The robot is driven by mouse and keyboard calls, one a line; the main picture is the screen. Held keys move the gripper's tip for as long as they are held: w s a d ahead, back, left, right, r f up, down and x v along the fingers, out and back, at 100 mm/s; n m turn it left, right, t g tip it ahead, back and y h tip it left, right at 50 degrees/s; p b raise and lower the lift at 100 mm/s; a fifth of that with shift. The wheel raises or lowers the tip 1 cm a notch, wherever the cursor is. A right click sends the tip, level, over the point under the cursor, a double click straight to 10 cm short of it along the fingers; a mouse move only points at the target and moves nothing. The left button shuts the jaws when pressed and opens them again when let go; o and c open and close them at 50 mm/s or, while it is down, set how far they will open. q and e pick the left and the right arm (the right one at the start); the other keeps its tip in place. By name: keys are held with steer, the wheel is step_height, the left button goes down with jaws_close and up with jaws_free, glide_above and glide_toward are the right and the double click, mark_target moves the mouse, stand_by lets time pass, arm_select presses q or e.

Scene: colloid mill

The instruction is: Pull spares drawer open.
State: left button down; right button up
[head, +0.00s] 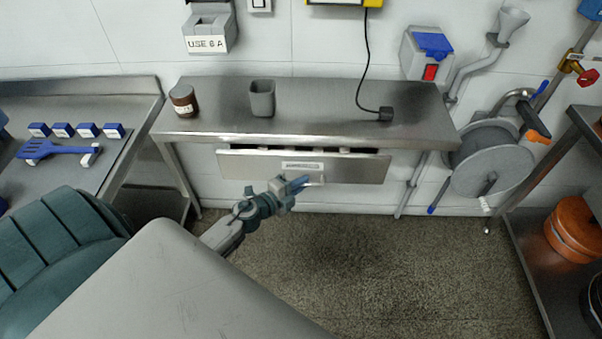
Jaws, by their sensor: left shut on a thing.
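The spares drawer (240,164) has a plain steel front with a small pale label (302,165). It sits under the steel table at the middle of the head view. A dark gap shows above its front edge, with pale bits inside, so it stands a little out from the table. My left gripper (300,184) is at the lower middle of the drawer front, shut on the drawer's handle (318,183). The gripper hides most of the handle. My right gripper is not in view.
The steel table (330,100) carries a brown jar (183,100), a grey cup (262,98) and a black plug (385,114) on a cord. A hose reel (491,165) hangs at right, beside a shelf with orange containers (573,230). The floor before the drawer is clear.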

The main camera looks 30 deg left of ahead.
arm_select(q)
steer(key=s+d, duration=0.6)
steer(key=s, duration=0.4)
steer(key=shift+s+d, duration=0.2)
steer(key=shift+s, duration=0.05)
steer(key=c, duration=1.8)
jaws_free()
